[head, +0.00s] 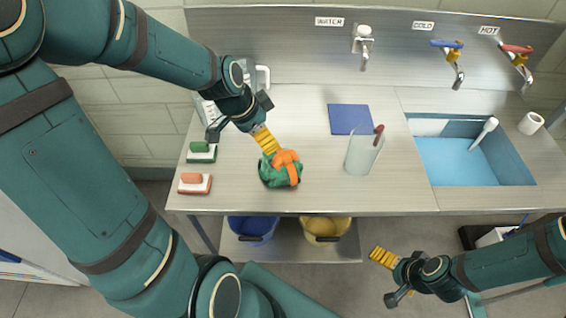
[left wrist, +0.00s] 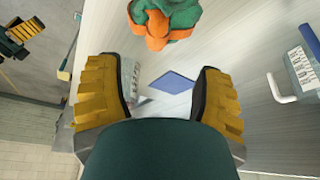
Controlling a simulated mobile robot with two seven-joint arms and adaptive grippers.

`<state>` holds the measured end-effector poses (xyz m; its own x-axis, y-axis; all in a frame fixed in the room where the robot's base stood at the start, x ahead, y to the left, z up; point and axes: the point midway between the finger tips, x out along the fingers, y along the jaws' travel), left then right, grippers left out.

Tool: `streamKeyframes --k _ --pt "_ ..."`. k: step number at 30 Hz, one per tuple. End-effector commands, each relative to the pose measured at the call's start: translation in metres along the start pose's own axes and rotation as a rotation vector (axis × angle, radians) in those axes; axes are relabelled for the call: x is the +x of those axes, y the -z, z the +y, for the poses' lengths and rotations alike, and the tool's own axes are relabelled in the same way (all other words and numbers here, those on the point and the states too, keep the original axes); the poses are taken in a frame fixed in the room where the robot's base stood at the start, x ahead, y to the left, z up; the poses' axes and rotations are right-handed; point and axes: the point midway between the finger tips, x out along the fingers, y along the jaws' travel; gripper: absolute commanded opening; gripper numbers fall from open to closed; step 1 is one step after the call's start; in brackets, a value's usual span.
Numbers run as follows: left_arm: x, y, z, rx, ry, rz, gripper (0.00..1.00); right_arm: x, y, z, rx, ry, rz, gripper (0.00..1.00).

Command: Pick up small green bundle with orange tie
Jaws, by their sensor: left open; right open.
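The small green bundle with an orange tie (head: 268,177) sits on the counter left of its middle, near the front edge. It also shows at the top of the left wrist view (left wrist: 182,17), beyond the fingertips and partly cut off by the frame. My left gripper (head: 267,142) is open and empty, with its yellow fingers close behind and above the bundle in the head view. In the left wrist view its two fingers (left wrist: 157,68) stand wide apart with nothing between them. My right gripper (head: 383,258) is open and empty, off the counter's front edge.
A blue mat (head: 349,119), a clear pitcher (head: 359,157) and a sink (head: 462,163) are to the right. Blue (head: 251,228) and yellow (head: 326,229) buckets stand below.

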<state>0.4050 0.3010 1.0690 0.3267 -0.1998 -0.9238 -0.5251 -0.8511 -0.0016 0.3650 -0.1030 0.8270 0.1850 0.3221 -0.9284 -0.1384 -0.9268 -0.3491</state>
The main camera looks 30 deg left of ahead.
Motion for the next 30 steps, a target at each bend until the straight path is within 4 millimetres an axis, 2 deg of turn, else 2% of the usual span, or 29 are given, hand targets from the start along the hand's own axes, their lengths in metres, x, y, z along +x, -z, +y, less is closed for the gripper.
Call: streamKeyframes --k 1,3,9,17,24,30 --pt "0.013 -0.002 0.001 0.000 -0.006 -0.004 0.68 0.003 -0.001 0.001 0.000 0.000 -0.002 1.00" --pt "0.028 -0.001 0.001 0.000 -0.006 -0.004 0.68 0.004 -0.002 0.002 -0.001 0.000 -0.004 1.00" --pt "0.057 0.000 0.001 -0.001 -0.004 -0.002 0.68 0.007 -0.004 0.003 -0.002 0.001 -0.008 1.00" --pt "0.072 0.001 0.002 0.001 -0.003 -0.001 0.68 0.008 -0.004 0.003 -0.003 0.001 -0.009 1.00" --pt "0.105 0.003 0.005 -0.001 -0.004 -0.002 0.68 0.010 -0.005 0.004 -0.003 0.001 -0.011 1.00" --pt "0.117 0.004 0.004 -0.001 -0.001 0.000 0.68 0.011 -0.006 0.004 -0.004 0.001 -0.013 1.00"
